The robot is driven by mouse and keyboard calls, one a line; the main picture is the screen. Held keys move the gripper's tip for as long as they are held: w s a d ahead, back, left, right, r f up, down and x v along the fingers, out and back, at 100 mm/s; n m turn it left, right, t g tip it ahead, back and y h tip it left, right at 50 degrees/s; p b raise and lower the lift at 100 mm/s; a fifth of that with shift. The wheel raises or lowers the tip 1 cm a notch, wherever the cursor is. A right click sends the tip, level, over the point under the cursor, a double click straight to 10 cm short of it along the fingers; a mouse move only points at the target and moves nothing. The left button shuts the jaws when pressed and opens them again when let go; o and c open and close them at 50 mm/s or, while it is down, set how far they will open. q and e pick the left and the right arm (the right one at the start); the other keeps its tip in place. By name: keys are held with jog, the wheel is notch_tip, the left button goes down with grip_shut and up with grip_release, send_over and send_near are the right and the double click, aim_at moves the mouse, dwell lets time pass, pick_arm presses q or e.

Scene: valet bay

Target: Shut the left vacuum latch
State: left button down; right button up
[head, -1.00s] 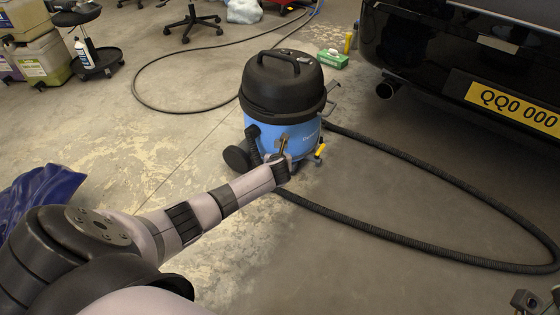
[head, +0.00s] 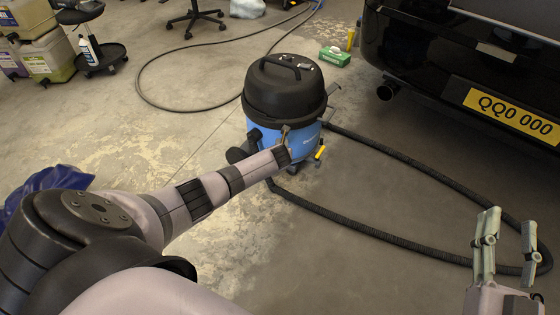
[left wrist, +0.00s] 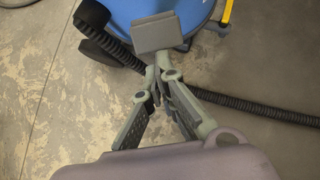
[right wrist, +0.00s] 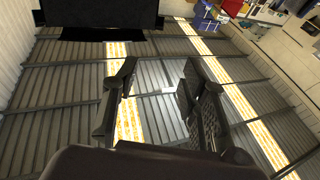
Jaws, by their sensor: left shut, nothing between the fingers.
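The vacuum (head: 284,105) stands on the floor, with a blue drum and black lid. My left arm reaches to its front, and my wrist hides most of that gripper in the head view. In the left wrist view my left gripper (left wrist: 160,76) has its fingers together, close to the drum. A flat grey plate (left wrist: 168,32), apparently the left latch, juts out just beyond the fingertips; whether they touch it I cannot tell. Another bent latch arm (head: 333,89) sticks out on the lid's right side. My right gripper (head: 506,245) is open and empty at lower right.
A black hose (head: 420,165) loops across the floor to the right. The dark car (head: 450,70) stands at upper right. A green box (head: 334,56) lies behind the vacuum.

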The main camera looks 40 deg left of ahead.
pick_arm(q)
jog(key=w+r+g+p, duration=0.1)
jog(key=a+r+h+p, duration=0.1)
jog(key=p, duration=0.1)
jog(key=shift+w+a+r+g, duration=0.1)
jog(key=shift+w+r+g, duration=0.1)
jog(key=shift+w+g, duration=0.2)
pick_arm(e)
notch_tip(320, 180, down, 14)
jog(key=s+d+g+h, duration=0.2)
jog(key=g, duration=0.6)
jog(key=shift+h, duration=0.4)
jog(key=shift+d+g, duration=0.1)
jog(key=shift+g, duration=0.2)
pick_arm(q)
jog(key=shift+r+p, duration=0.7)
jog(key=shift+r, duration=0.15)
pick_arm(e)
jog(key=s+d+f+g+h, duration=0.1)
jog(key=s+d+f+g, duration=0.1)
jog(key=s+f+g, duration=0.2)
jog(key=shift+s+f+m, duration=0.3)
jog(key=shift+s+f, duration=0.1)
jog(key=shift+s, duration=0.5)
jog(key=shift+d+r, duration=0.1)
jog(key=shift+d, duration=0.05)
